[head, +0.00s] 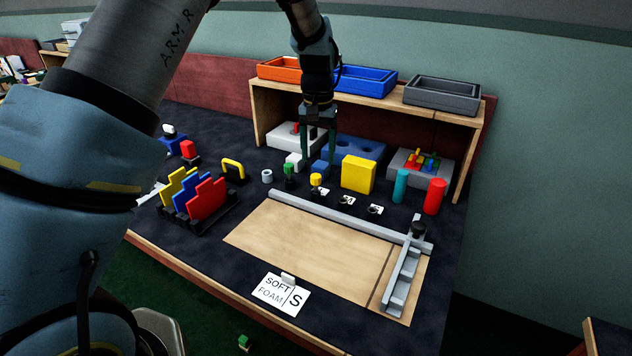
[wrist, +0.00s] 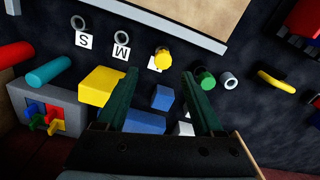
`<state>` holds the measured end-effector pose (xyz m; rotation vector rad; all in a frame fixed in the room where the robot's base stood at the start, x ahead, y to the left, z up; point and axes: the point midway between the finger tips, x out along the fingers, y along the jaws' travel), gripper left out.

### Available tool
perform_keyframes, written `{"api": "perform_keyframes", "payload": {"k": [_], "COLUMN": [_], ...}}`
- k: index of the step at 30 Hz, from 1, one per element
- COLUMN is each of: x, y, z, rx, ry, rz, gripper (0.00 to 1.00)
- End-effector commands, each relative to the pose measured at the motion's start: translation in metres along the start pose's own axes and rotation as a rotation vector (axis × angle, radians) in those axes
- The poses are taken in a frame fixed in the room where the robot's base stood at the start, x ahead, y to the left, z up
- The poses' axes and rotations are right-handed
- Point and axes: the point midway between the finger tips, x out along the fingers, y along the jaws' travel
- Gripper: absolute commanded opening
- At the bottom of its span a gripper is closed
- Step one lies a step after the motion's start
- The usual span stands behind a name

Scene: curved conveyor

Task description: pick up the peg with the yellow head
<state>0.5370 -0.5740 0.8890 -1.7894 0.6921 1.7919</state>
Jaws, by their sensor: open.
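The peg with the yellow head (head: 316,180) stands on the dark table top, beside a small white card. In the wrist view its yellow head (wrist: 162,57) shows just beyond the fingertips, roughly centred between them. Its shaft is mostly hidden under the head. My gripper (head: 319,158) is open and empty, pointing down behind the peg in the head view. The wrist view also shows my gripper (wrist: 160,78) with its two dark green fingers apart. I cannot tell its exact height above the table.
A green-headed peg (head: 289,170) stands left of the yellow one. A blue block (head: 322,168) and a large yellow block (head: 358,174) are close by. Grey rings with cards lie to the right. A wooden shelf (head: 470,118) with trays stands behind. A bare wooden board (head: 300,238) lies in front.

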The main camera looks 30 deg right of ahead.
Motion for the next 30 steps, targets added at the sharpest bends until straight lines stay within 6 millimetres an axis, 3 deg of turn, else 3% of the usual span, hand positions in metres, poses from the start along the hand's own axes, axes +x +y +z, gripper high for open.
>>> {"api": "perform_keyframes", "payload": {"k": [10,18,27,30], "x": [0.031,0.069,0.075,0.075], "y": [-0.002,-0.005,-0.004,-0.004], "z": [0.001,0.002,0.001,0.001], "rx": [-0.001,-0.001,-0.001,-0.001], "ry": [-0.003,-0.002,0.002,0.001], "rz": [-0.001,0.0,0.0,0.0], "gripper": [0.69,0.69,0.69,0.59]}}
